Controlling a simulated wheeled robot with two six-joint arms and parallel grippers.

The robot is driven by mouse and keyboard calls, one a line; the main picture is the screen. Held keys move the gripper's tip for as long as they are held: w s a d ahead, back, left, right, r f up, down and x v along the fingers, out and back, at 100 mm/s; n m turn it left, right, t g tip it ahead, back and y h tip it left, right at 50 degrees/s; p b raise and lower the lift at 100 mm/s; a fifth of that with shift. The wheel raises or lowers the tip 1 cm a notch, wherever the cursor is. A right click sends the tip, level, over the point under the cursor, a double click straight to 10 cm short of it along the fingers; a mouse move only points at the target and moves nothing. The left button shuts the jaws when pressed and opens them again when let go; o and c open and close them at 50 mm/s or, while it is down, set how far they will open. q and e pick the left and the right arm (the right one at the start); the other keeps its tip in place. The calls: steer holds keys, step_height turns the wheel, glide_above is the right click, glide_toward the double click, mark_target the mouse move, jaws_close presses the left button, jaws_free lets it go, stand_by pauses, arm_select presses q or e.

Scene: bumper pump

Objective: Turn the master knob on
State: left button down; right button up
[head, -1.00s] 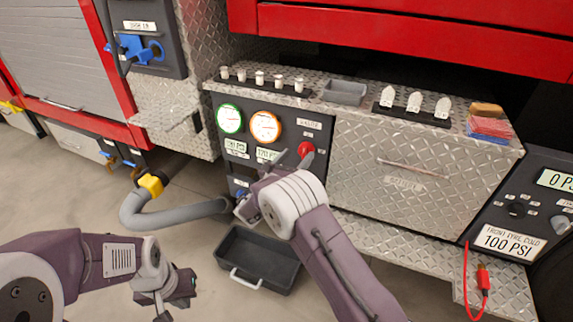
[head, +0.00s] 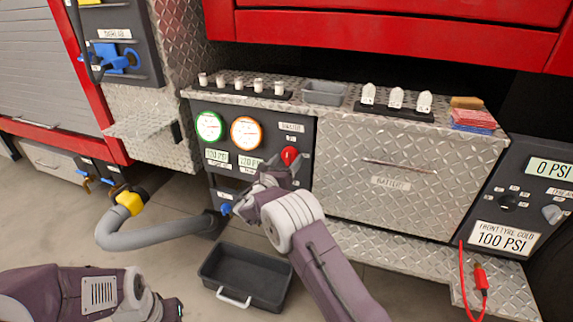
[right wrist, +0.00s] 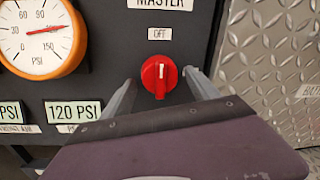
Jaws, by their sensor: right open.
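The red master knob (head: 289,155) is on the dark gauge panel, right of the orange-rimmed gauge. In the right wrist view the knob (right wrist: 159,76) has its white mark pointing up, toward the OFF label (right wrist: 159,34), under the MASTER label. My right gripper (head: 282,172) is at the panel, just below the knob in the head view. Its open fingers (right wrist: 158,88) stand on either side of the knob, with gaps showing on both sides. My left gripper (head: 172,308) is low at the left, partly cut off by the frame's bottom, and its jaws cannot be made out.
A green-rimmed gauge (head: 209,126) and an orange-rimmed gauge (head: 246,133) are left of the knob. The diamond-plate battery drawer (head: 400,175) is to the right. A grey hose (head: 150,236) and a black bin (head: 245,270) are below. A second panel (head: 515,205) is at far right.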

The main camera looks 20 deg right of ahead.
steer(key=c, duration=1.4)
steer(key=m+b, duration=0.3)
steer(key=m, duration=0.1)
steer(key=shift+f+y, duration=0.2)
steer(key=shift+y, duration=0.1)
steer(key=m+b, duration=0.5)
steer(key=b, duration=0.1)
steer(key=m+y+b, duration=0.1)
steer(key=m+b, duration=0.4)
steer(key=b, duration=0.2)
steer(key=shift+w+a+r+m, duration=0.1)
steer(key=shift+a+m, duration=0.05)
steer(key=shift+m, duration=0.25)
steer(key=shift+r+m+b, duration=0.3)
steer(key=shift+m+b, duration=0.9)
steer(key=shift+b, duration=0.2)
